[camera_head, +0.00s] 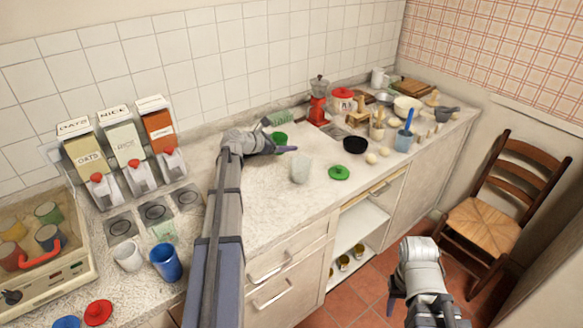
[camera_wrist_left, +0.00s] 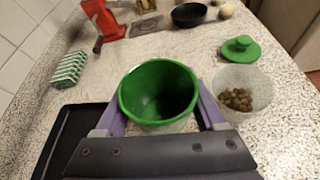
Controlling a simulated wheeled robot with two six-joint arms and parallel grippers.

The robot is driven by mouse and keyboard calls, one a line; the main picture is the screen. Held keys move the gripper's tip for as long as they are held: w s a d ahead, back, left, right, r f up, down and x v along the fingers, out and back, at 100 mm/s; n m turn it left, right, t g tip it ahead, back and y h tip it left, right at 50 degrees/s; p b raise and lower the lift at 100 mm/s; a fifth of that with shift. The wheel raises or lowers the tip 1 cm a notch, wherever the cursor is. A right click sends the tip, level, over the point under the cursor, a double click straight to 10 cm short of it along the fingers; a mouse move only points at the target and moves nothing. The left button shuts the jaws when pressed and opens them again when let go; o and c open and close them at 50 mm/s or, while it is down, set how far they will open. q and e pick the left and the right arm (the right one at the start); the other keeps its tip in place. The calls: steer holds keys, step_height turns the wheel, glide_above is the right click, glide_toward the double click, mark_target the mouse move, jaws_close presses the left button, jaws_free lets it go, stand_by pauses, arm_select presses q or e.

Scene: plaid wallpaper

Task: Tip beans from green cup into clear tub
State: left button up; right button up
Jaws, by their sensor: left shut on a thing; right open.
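My left gripper (camera_head: 284,147) is shut on the green cup (camera_head: 280,137), near the wall side of the counter. In the left wrist view the green cup (camera_wrist_left: 158,92) sits between the purple fingers, its mouth facing the camera; its inside is dark and I cannot tell what it holds. The clear tub (camera_head: 300,169) stands on the counter to the right of the cup. In the left wrist view the tub (camera_wrist_left: 258,82) has a small heap of brown beans (camera_wrist_left: 236,98) at its bottom. My right gripper (camera_head: 396,292) is open and empty, low over the floor.
A green lid (camera_head: 339,173) lies right of the tub. A black bowl (camera_head: 355,145), a red grinder (camera_head: 318,103) and a green striped block (camera_wrist_left: 69,68) stand nearby. Dispensers (camera_head: 128,145) and a blue cup (camera_head: 166,262) are at left. Bare counter lies in front of the tub.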

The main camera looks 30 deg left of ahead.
arm_select(q)
steer(key=f+b, duration=0.2)
steer(key=f, duration=0.1)
steer(key=shift+w+n, duration=0.2)
steer(key=shift+n, duration=0.1)
steer(key=shift+a+f+h+b, duration=0.3)
steer(key=shift+f+b, duration=0.2)
steer(key=shift+b, duration=0.2)
steer(key=shift+d+f, duration=0.1)
steer(key=shift+f, duration=0.05)
arm_select(e)
steer(key=f, duration=0.2)
steer(key=a+f, duration=0.1)
steer(key=f, duration=0.2)
steer(key=shift+s, duration=0.1)
arm_select(q)
steer(key=shift+s, duration=0.1)
